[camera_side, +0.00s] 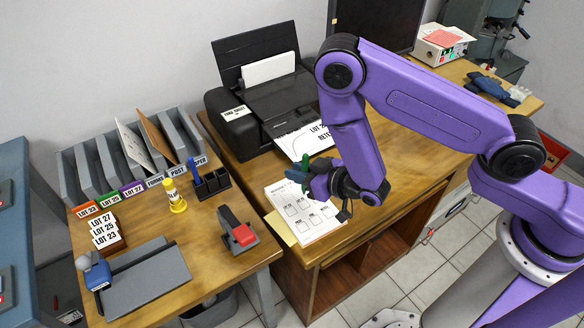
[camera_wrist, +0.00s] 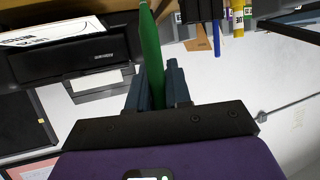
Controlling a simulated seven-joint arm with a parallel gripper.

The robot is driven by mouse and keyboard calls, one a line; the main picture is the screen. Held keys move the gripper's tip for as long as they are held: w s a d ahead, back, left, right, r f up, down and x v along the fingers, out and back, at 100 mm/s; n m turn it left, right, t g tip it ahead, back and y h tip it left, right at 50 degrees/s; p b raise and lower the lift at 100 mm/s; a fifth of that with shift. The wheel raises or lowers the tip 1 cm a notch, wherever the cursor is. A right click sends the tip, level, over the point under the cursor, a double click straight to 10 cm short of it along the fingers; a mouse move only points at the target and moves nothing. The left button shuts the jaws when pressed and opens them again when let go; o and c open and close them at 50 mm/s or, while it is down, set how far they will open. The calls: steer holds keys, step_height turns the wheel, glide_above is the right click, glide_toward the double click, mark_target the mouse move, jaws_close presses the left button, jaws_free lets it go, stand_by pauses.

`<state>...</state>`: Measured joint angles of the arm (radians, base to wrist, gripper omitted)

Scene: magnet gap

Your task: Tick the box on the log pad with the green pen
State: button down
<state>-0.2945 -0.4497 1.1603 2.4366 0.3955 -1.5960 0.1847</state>
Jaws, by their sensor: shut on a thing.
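My gripper (camera_side: 297,171) is shut on the green pen (camera_side: 303,166). In the wrist view the pen (camera_wrist: 151,55) stands out lengthwise between the two dark fingers (camera_wrist: 157,88). The log pad (camera_side: 300,212) lies on the wooden desk, a white sheet with printed boxes, at the desk's front left corner. My gripper is over the pad's far edge and hides part of it. I cannot tell whether the pen touches the pad, and its tip is not clear. I see no clear mark in the boxes.
A black printer (camera_side: 262,98) with a printed sheet (camera_side: 300,138) stands behind the pad. A yellow sheet (camera_side: 281,229) shows under the pad.

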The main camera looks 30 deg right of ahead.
steer(key=shift+f, duration=2.3)
steer(key=shift+f, duration=0.4)
stand_by(0.3)
steer(key=shift+w+d, duration=0.35)
steer(key=shift+d, duration=0.1)
stand_by(1.2)
step_height(320, 180, up, 6)
stand_by(1.2)
stand_by(0.4)
